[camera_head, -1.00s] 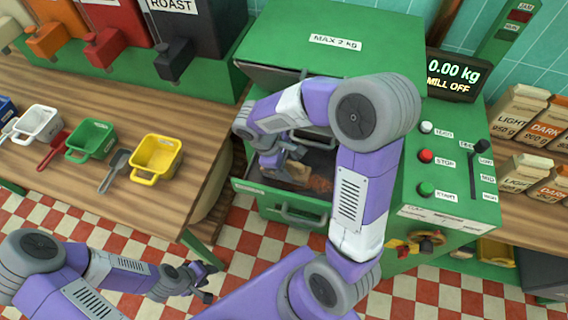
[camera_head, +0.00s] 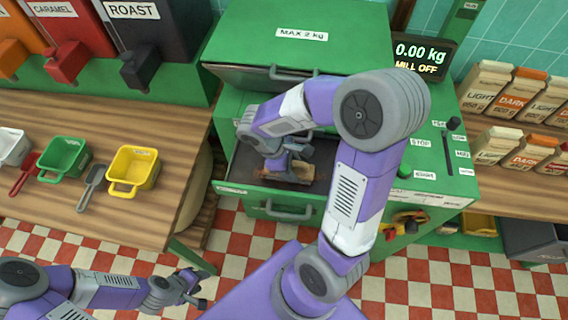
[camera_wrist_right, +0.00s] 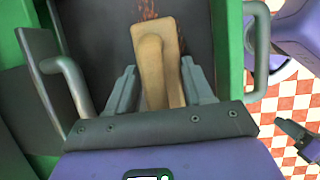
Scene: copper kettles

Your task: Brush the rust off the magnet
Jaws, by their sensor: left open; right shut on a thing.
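The magnet is a dark plate (camera_wrist_right: 100,30) in the open drawer of the green mill; it also shows in the head view (camera_head: 322,172). An orange-brown rust patch (camera_wrist_right: 148,9) shows just beyond the brush's far end. My right gripper (camera_wrist_right: 160,88) is shut on a wooden brush (camera_wrist_right: 153,50) and reaches down into the drawer. The bristles are hidden beneath the wood, so I cannot tell whether they touch the plate. My left gripper (camera_head: 192,288) is open and empty above the floor, left of my base.
The drawer has a bar handle (camera_head: 285,210) at its front. The green mill (camera_head: 300,40) rises behind it, with controls at right. White, green and yellow scoops (camera_head: 135,170) stand on the wooden counter at left. Bags (camera_head: 525,90) stand at right.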

